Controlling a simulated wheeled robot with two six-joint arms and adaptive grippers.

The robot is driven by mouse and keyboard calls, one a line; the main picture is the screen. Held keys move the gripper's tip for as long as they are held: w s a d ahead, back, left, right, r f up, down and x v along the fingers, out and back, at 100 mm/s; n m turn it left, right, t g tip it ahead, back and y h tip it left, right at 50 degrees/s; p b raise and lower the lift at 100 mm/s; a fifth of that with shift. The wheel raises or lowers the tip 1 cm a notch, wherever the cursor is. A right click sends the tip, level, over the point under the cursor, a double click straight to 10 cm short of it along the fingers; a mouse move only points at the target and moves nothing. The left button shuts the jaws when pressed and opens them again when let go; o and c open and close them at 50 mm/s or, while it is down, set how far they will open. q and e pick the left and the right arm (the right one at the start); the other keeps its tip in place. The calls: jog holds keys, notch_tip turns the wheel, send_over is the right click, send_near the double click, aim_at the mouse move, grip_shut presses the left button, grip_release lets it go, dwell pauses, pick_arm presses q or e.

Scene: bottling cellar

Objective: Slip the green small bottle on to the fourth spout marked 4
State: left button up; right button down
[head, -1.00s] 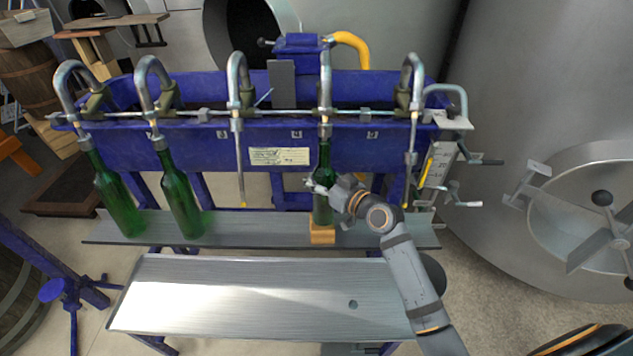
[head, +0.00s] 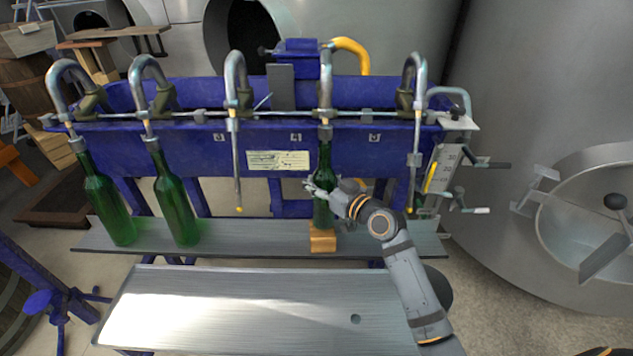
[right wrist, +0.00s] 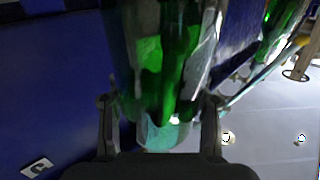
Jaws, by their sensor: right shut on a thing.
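The green small bottle (head: 324,212) stands upright at the fourth spout (head: 325,92), beside the label 4 (head: 296,137). Its neck meets the spout's collar, and no tube shows outside the bottle, so the tube appears to be inside it. The bottle's base is at a wooden block (head: 322,242); whether it bears fully on it I cannot tell. My right gripper (head: 322,188) is shut on the bottle's body from the right. In the right wrist view the green glass (right wrist: 170,75) lies between the fingers. My left gripper is out of view.
Two larger green bottles (head: 105,205) (head: 178,205) hang on the first two spouts at the left. The third spout (head: 237,170) and fifth spout (head: 415,160) are bare. A metal shelf (head: 265,236) runs under the spouts; the front bench (head: 240,305) is clear.

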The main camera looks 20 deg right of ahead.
jog(key=shift+r, duration=0.1)
dwell(0.4)
jog(key=shift+s+f+b, duration=0.15)
jog(key=shift+f+b, duration=0.8)
jog(key=shift+f, duration=0.1)
jog(key=c, duration=0.6)
grip_release()
jog(key=shift+o, duration=0.7)
jog(key=shift+f, duration=0.1)
